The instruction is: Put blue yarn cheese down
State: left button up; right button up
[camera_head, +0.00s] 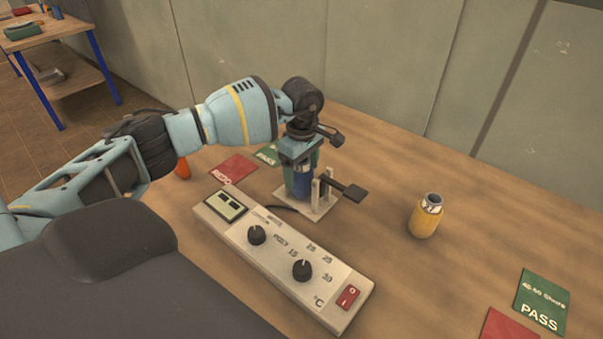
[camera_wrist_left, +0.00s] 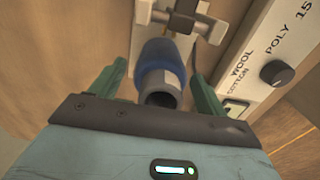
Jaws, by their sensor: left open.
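The blue yarn cheese (camera_head: 303,184) stands upright on the small white stand (camera_head: 318,211) with a black lever, behind the white control box. In the left wrist view the blue yarn cheese (camera_wrist_left: 162,52) shows its grey tube end towards me. My left gripper (camera_head: 302,170) is above and around it, with the green fingers on either side. In the left wrist view the left gripper (camera_wrist_left: 158,80) is open, with a gap visible between each finger and the cheese. The lower part of the cheese is partly hidden by the stand. My right gripper is not in view.
The white control box (camera_head: 283,257) has two black knobs and a red switch. A yellow yarn cheese (camera_head: 425,218) stands to the right. Red (camera_head: 234,167) and green (camera_head: 541,301) cards lie on the wooden table. An orange item (camera_head: 182,168) is partly behind my arm. The right-hand table is mostly clear.

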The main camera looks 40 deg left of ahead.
pick_arm(q)
notch_tip(320, 180, up, 11)
jog(key=shift+f, duration=0.2)
dwell(0.6)
dwell(0.7)
